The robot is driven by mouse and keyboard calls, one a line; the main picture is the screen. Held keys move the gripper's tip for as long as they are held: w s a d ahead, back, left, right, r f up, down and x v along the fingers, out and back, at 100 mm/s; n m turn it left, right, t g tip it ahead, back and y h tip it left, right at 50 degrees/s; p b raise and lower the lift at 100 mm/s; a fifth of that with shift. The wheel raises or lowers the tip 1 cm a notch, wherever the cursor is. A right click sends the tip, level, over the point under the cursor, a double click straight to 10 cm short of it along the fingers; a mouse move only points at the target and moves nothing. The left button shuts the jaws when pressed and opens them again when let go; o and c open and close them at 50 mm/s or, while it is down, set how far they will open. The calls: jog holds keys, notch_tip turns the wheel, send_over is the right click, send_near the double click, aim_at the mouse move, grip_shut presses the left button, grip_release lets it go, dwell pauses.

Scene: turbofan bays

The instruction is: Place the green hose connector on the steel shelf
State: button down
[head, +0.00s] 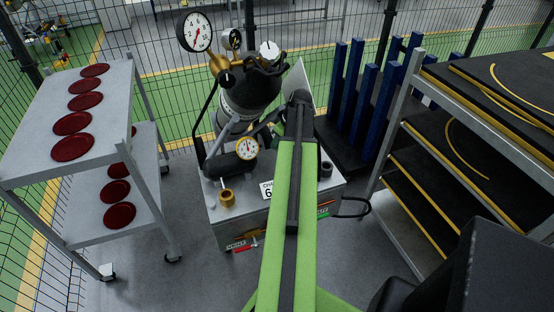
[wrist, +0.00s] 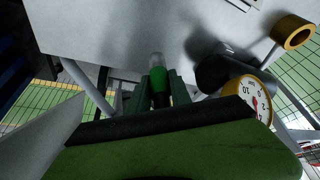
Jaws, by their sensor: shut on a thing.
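My gripper (wrist: 161,88) shows in the wrist view, shut on the green hose connector (wrist: 158,74). The connector has a pale tip and a dark lower part between the two green fingers. A light grey panel lies beyond it; I cannot tell whether they touch.
A grey machine (head: 237,222) with a dark cylinder (head: 246,96) and gauges (head: 196,33) stands in the middle. A metal rack (head: 392,121) with black, yellow-edged shelves is at the right. Blue posts (head: 353,84) stand behind. Grey floor (head: 165,285) is clear at the front left.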

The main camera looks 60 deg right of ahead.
notch_tip(320, 180, down, 5)
jog(key=b, duration=0.4)
jog(key=shift+a+f, duration=0.1)
jog(key=shift+f, duration=0.05)
jog(key=shift+r, duration=0.2)
jog(key=shift+f, duration=0.1)
jog(key=c, duration=1.6)
grip_release()
jog(key=shift+f, duration=0.1)
jog(key=o, duration=0.4)
jog(key=shift+o, duration=0.2)
